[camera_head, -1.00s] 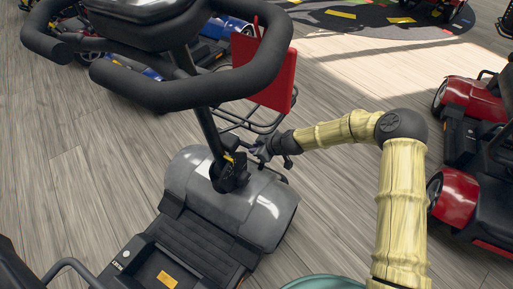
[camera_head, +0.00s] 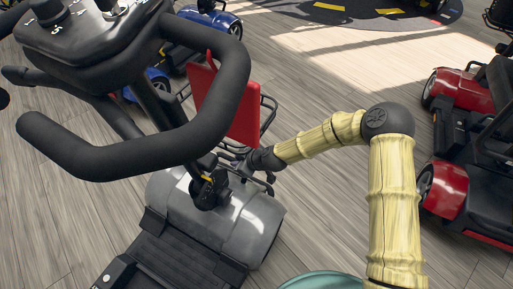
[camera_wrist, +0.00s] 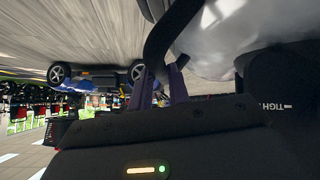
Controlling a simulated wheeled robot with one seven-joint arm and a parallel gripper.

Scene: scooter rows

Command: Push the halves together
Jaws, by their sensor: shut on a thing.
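A grey mobility scooter stands in front of me in the head view, with a glossy grey front cover (camera_head: 222,222) and a black ribbed floor deck (camera_head: 175,258). Its black tiller post and looped handlebar (camera_head: 90,158) rise at the left. My gripper (camera_head: 236,160) is at the front side of the cover, by the tiller's lower end and under the basket. In the wrist view, its purple fingers (camera_wrist: 160,84) are shut on a black curved bar (camera_wrist: 168,38). The exact hold is small in the head view. The scooter's rear half and the joint are not visible.
A red panel (camera_head: 227,100) stands at the wire basket above my gripper. Blue scooters (camera_head: 212,18) are behind, and red scooters (camera_head: 448,188) line the right. Open wooden floor (camera_head: 335,190) lies between. The wrist view also shows a blue scooter (camera_wrist: 95,78).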

